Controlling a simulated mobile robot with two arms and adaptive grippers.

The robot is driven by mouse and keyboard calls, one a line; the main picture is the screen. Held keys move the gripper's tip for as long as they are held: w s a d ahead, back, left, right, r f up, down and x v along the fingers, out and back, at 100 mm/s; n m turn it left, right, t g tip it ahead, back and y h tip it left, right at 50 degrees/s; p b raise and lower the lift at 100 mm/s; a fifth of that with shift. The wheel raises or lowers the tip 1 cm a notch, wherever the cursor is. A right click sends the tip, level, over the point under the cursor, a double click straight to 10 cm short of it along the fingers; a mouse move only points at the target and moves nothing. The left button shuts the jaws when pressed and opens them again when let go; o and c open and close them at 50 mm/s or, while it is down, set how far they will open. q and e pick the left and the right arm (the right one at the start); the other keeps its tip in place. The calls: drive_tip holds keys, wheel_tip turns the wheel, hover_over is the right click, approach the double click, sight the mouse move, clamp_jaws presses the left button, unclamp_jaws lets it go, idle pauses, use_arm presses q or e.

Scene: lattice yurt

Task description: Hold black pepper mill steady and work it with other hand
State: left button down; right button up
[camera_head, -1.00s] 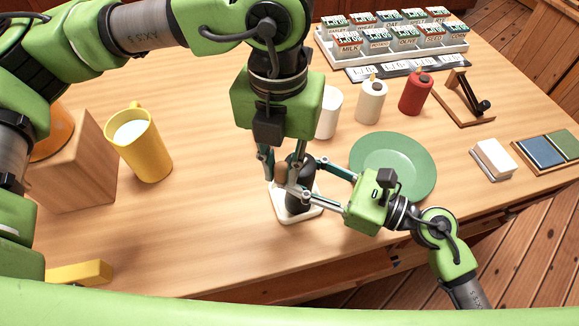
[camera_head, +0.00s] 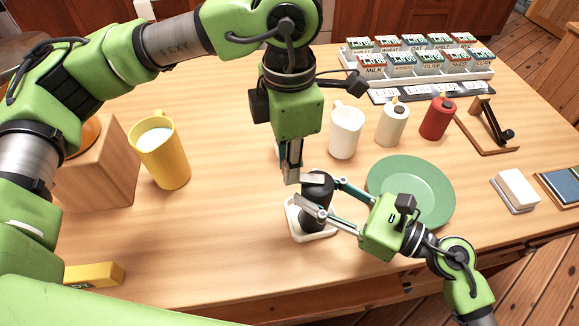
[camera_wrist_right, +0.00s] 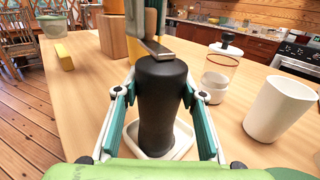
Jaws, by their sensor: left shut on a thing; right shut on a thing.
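The black pepper mill (camera_head: 318,212) stands upright on a white square tray (camera_head: 330,236) near the table's front edge. My right gripper (camera_head: 318,196) is shut around the mill's body from the right. In the right wrist view its fingers lie on both sides of the mill (camera_wrist_right: 160,105). My left gripper (camera_head: 303,179) comes down from above and is shut at the mill's top; it also shows in the wrist view (camera_wrist_right: 150,40). The left fingers hide the very top of the mill.
A green plate (camera_head: 412,190) lies close to my right gripper. A white mug (camera_head: 346,130), a white bottle (camera_head: 392,125) and a red bottle (camera_head: 438,118) stand behind. A yellow mug (camera_head: 160,152) is at left. The front left table is mostly clear.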

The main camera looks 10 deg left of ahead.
drive_tip(key=shift+s+f, duration=0.1)
drive_tip(key=shift+f, duration=0.2)
use_arm(q)
drive_tip(key=w+d+m, duration=0.4)
drive_tip(key=w+m, duration=0.1)
drive_tip(key=m, duration=1)
drive_tip(key=shift+m, duration=0.3)
drive_tip(key=shift+d, duration=0.15)
drive_tip(key=c, duration=1.9)
unclamp_jaws()
drive_tip(key=shift+w, duration=0.1)
